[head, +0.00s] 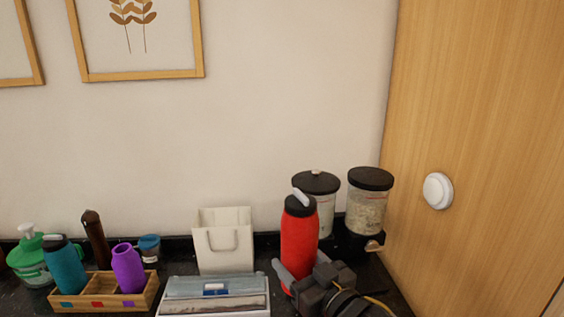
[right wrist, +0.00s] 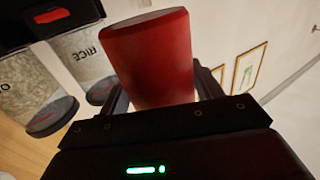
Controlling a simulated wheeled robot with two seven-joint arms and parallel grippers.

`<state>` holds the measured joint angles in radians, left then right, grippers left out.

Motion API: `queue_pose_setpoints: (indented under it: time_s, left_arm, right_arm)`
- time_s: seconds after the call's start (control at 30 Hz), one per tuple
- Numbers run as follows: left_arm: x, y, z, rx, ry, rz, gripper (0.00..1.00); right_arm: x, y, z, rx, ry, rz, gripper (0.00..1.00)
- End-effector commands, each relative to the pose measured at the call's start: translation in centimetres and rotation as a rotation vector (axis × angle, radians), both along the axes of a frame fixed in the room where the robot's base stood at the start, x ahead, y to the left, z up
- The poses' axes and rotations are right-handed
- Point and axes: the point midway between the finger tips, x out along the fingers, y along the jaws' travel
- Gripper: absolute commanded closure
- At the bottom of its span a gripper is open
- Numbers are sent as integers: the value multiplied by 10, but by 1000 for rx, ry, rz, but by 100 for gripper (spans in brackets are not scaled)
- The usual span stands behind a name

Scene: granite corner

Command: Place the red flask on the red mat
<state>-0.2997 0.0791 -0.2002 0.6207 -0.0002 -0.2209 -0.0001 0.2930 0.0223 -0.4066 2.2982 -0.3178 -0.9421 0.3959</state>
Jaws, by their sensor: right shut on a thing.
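The red flask (head: 299,238) stands nearly upright with a black cap and a pale loop on top. My right gripper (head: 301,267) is shut around its lower part. In the right wrist view the flask's red body (right wrist: 150,60) fills the space between the fingers, with its base end towards the camera. Whether it touches the counter is hidden. I see no separate red mat; a small red square (head: 97,304) marks the front of the wooden holder (head: 72,302) at the left. My left gripper is out of view.
The holder has a teal flask (head: 67,268) at left and a purple flask (head: 128,268) at right. A white file box (head: 213,308) and a white bag-like holder (head: 224,240) lie between it and my gripper. Two dispensers (head: 366,210) (head: 326,212) stand behind the red flask.

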Motion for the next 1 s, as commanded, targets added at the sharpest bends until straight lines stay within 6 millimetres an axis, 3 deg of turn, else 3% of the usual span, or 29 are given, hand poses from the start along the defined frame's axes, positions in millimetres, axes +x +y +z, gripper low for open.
queue_pose_setpoints:
  time_s: [0.2, 0.43, 0.63, 1.0]
  left_arm:
    - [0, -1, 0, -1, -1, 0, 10]
    - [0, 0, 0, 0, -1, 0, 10]
    - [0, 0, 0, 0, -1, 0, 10]
    - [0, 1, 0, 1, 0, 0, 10]
  right_arm:
    - [-10, -91, -39, 9, 10, -273, 70]
    - [-33, -165, -73, -1, 2, -490, 70]
    - [-44, -190, -84, -1, -3, -564, 70]
    - [-46, -193, -85, 1, -4, -573, 70]
